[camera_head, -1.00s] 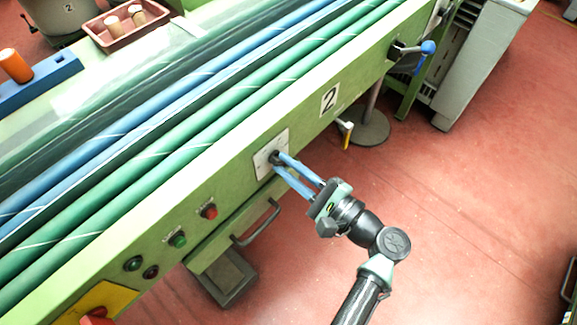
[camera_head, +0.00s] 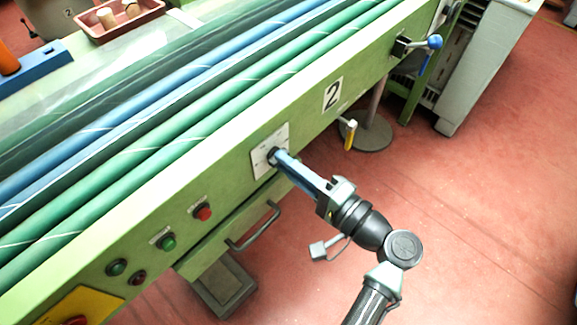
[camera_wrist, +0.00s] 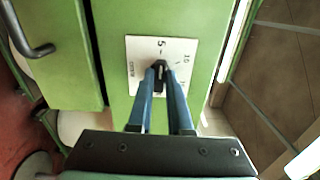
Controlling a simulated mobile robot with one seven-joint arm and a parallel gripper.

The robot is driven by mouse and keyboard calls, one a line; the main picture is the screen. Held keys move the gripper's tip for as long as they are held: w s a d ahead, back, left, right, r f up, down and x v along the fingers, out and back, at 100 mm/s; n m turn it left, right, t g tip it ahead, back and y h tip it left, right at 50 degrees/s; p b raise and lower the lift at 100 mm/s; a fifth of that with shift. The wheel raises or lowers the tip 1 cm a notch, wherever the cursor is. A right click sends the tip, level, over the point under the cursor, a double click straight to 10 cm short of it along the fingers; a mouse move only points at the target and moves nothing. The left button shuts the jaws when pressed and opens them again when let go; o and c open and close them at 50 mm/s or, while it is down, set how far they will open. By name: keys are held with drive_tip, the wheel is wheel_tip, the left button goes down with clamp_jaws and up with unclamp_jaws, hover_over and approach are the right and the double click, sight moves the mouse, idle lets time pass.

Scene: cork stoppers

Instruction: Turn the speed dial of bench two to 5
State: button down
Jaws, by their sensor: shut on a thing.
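A white dial plate (camera_head: 282,136) sits left of the label. It also shows in the wrist view (camera_wrist: 138,84), with a "5" at its top edge and more numbers on the right. The black speed dial (camera_wrist: 160,64) stands at the plate's middle. My gripper (camera_wrist: 161,72) has its blue fingers shut on the dial, one on each side; in the head view (camera_head: 277,158) they reach the plate. The fingers partly hide the dial, and I cannot clearly read its pointer.
Red (camera_head: 203,212) and green (camera_head: 167,242) buttons and a drawer handle (camera_head: 256,228) lie left of the dial. A yellow-handled lever (camera_head: 350,134) and a blue-knobbed lever (camera_head: 433,42) project on the right. The red floor before the bench is open.

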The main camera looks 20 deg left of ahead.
drive_tip(key=shift+n, duration=0.3)
drive_tip(key=c, duration=0.8)
unclamp_jaws()
drive_tip(key=shift+c, duration=0.2)
drive_tip(key=shift+d, duration=0.1)
drive_tip(key=v, duration=1.3)
drive_tip(key=shift+p, duration=0.4)
